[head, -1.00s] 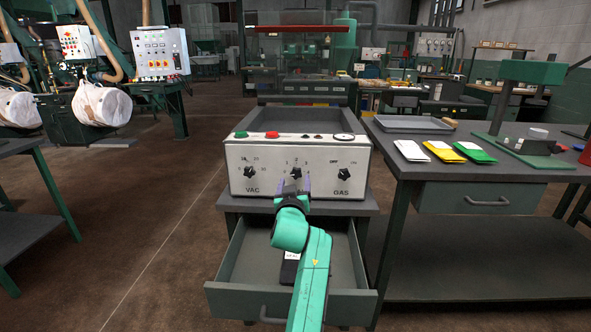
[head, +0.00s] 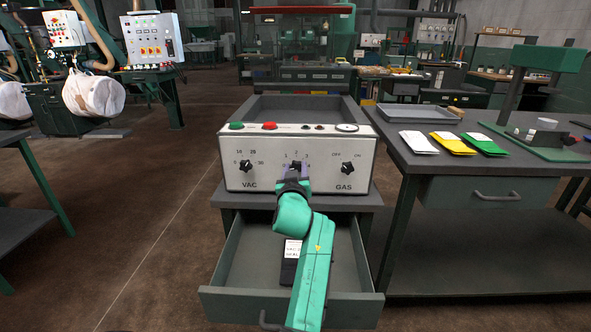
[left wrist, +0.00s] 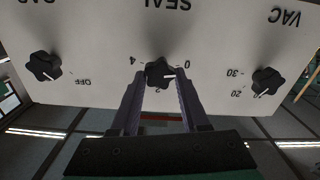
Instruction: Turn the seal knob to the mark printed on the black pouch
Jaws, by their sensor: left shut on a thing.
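The seal knob (head: 296,166) is the black middle knob on the white front panel of the machine. It also shows upside down in the left wrist view (left wrist: 159,73), with a white pointer line toward the picture's right, near the 0 side. My left gripper (head: 295,173) is shut on this knob, one finger on each side in the left wrist view (left wrist: 160,88). My right gripper is not in view.
The VAC knob (head: 246,167) and GAS knob (head: 347,168) flank the seal knob. The open drawer (head: 240,275) sticks out below the panel. On the right, a table (head: 400,165) holds white, yellow and green pouches and a grey tray (head: 418,113).

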